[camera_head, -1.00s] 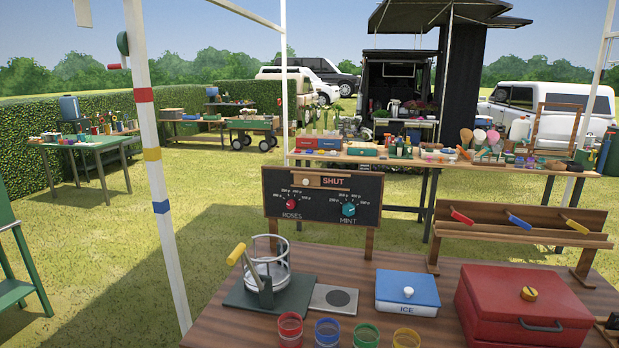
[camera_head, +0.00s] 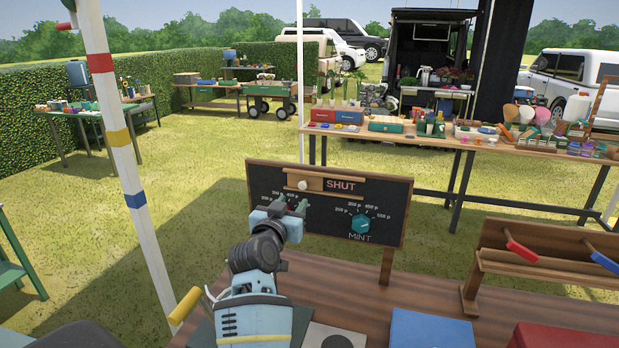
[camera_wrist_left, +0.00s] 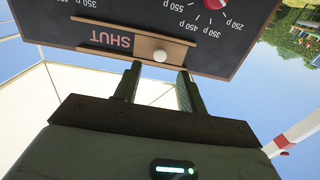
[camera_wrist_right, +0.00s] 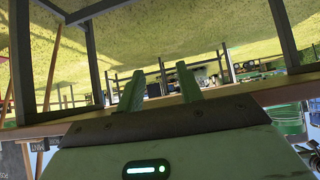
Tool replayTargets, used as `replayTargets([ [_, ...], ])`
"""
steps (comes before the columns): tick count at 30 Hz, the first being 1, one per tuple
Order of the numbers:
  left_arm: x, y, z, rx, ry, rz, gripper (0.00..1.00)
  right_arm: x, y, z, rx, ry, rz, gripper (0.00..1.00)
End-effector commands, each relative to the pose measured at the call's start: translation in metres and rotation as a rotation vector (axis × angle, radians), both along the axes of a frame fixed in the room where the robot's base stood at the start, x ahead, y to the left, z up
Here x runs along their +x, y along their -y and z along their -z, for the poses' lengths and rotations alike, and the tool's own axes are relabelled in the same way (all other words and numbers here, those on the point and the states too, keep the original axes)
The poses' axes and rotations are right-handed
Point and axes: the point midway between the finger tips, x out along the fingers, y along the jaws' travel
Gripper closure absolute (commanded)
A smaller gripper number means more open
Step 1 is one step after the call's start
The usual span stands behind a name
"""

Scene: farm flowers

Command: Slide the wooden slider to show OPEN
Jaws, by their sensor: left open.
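The wooden slider (camera_head: 303,184) with its pale round knob sits at the left of its track at the top of the black price board (camera_head: 385,215). The word SHUT shows beside it. In the left wrist view the slider (camera_wrist_left: 140,47) and knob appear upside down, just beyond the fingertips. My left gripper (camera_head: 290,204) is in front of the board, a little below the slider, and covers the red dial in the head view. Its fingers (camera_wrist_left: 157,72) are open and apart, with nothing between them. My right gripper (camera_wrist_right: 159,80) shows only in its wrist view, fingers apart and empty.
The green mint dial (camera_head: 361,223) is on the board's right. A wooden rack (camera_head: 540,250) with coloured handles stands right of it. A yellow-handled lever (camera_head: 186,304) is at lower left, and a blue box (camera_head: 430,330) sits on the front table.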

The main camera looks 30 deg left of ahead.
Motion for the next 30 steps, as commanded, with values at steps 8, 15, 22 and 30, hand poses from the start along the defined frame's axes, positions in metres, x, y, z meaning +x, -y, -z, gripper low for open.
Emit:
replayTargets([
  [8,0.0,-0.001,-0.004,-0.007,0.007,-0.003,0.59,-0.011,0.0,0.005,0.0,-0.022,0.0,0.64],
  [15,0.014,-0.005,-0.005,-0.006,0.008,-0.003,0.59,-0.014,0.0,0.008,-0.001,-0.031,0.0,0.64],
  [22,0.045,-0.012,-0.005,-0.006,0.008,-0.002,0.59,-0.011,0.0,0.006,-0.001,-0.024,0.0,0.64],
  [30,0.069,-0.018,-0.005,-0.005,0.008,-0.002,0.59,-0.007,0.0,0.002,-0.001,-0.013,0.0,0.64],
])
